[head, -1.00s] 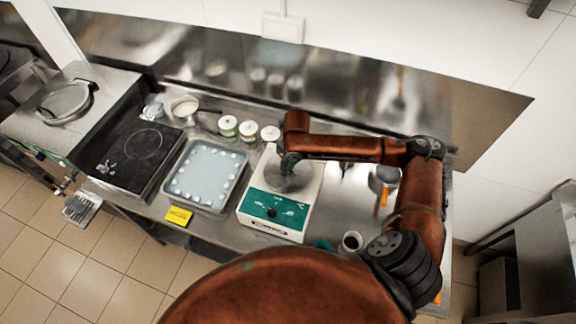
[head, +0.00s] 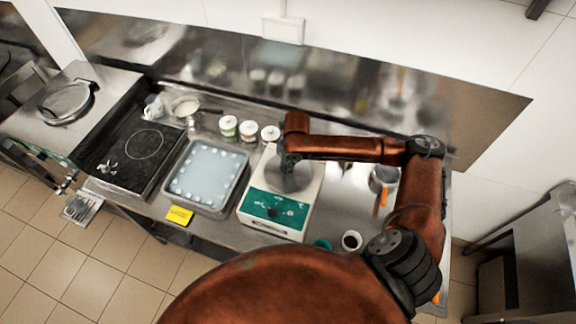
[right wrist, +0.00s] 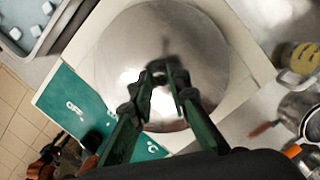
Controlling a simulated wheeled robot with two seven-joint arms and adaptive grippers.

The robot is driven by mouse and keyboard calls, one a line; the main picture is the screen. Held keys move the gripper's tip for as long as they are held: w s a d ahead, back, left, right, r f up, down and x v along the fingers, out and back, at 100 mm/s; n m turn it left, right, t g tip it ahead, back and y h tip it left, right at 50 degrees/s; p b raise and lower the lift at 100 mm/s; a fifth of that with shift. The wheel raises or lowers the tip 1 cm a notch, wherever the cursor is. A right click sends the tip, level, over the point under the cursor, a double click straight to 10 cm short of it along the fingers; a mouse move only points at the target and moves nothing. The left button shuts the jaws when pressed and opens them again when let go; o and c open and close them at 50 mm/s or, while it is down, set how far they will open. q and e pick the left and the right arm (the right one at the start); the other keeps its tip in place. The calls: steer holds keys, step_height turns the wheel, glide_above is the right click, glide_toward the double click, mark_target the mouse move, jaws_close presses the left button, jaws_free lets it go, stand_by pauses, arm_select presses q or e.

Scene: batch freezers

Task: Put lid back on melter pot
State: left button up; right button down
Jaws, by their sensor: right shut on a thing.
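The melter (head: 273,212) is a white box with a green front panel on the steel counter. Its round steel lid (head: 291,180) shows over the top of the melter, partly hidden by my right gripper in the head view. In the right wrist view the lid (right wrist: 125,50) is a wide shiny disc with a dark knob at its middle. My right gripper (right wrist: 165,78) is shut on that knob, pointing down. The pot under the lid is hidden, and I cannot tell whether the lid is fully seated. My left gripper is not in view.
A tray of pale blue liquid with white cubes (head: 243,183) stands left of the melter. Several white-lidded jars (head: 249,130) stand behind. A cup (head: 351,241) and a steel pot with an orange handle (head: 384,178) are on the right.

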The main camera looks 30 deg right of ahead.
steer(key=c, duration=1.8)
jaws_free()
steer(key=shift+o, duration=0.9)
steer(key=o, duration=0.4)
steer(key=shift+c, duration=0.2)
steer(key=shift+r+p, duration=3.55)
steer(key=shift+p, duration=0.4)
jaws_close()
